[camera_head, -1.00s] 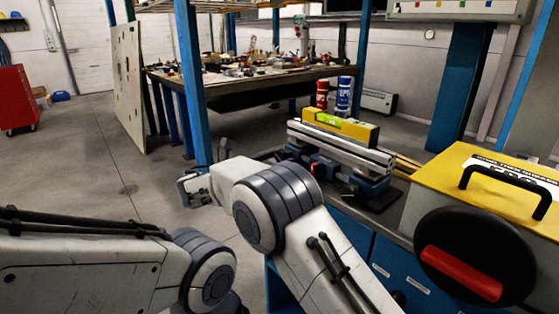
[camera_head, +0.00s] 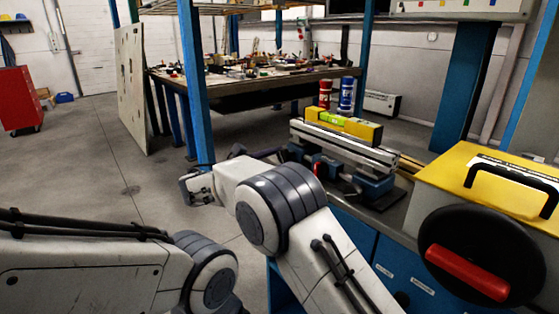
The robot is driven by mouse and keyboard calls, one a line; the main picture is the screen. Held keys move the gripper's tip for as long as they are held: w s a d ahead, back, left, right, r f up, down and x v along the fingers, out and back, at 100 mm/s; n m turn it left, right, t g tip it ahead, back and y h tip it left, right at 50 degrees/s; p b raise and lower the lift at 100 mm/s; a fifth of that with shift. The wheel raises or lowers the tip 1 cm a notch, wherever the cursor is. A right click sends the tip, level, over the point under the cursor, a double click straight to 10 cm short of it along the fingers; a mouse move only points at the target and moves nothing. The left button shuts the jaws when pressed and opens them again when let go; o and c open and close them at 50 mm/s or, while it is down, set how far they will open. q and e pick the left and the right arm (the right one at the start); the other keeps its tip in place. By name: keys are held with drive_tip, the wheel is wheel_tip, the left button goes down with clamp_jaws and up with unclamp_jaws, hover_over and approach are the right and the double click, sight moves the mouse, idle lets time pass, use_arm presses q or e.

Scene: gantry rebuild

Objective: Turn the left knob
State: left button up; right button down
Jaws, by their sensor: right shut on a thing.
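A large round black knob (camera_head: 510,245) with a slanted red bar handle (camera_head: 467,273) faces me at the right edge, on the front of a yellow-topped case. It is the only knob I can make out. My right gripper (camera_head: 185,190) is small and dark at the end of a white wrist, left of centre over the floor and well apart from the black knob. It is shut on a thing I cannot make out. My left arm enters at the lower left; its gripper is out of view.
The yellow case (camera_head: 455,165) with a black handle stands on a blue workbench (camera_head: 365,240). A cluttered table (camera_head: 250,85) stands behind a blue post (camera_head: 190,80).

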drive_tip(key=shift+a, duration=0.1)
drive_tip(key=shift+c, duration=1.5)
unclamp_jaws()
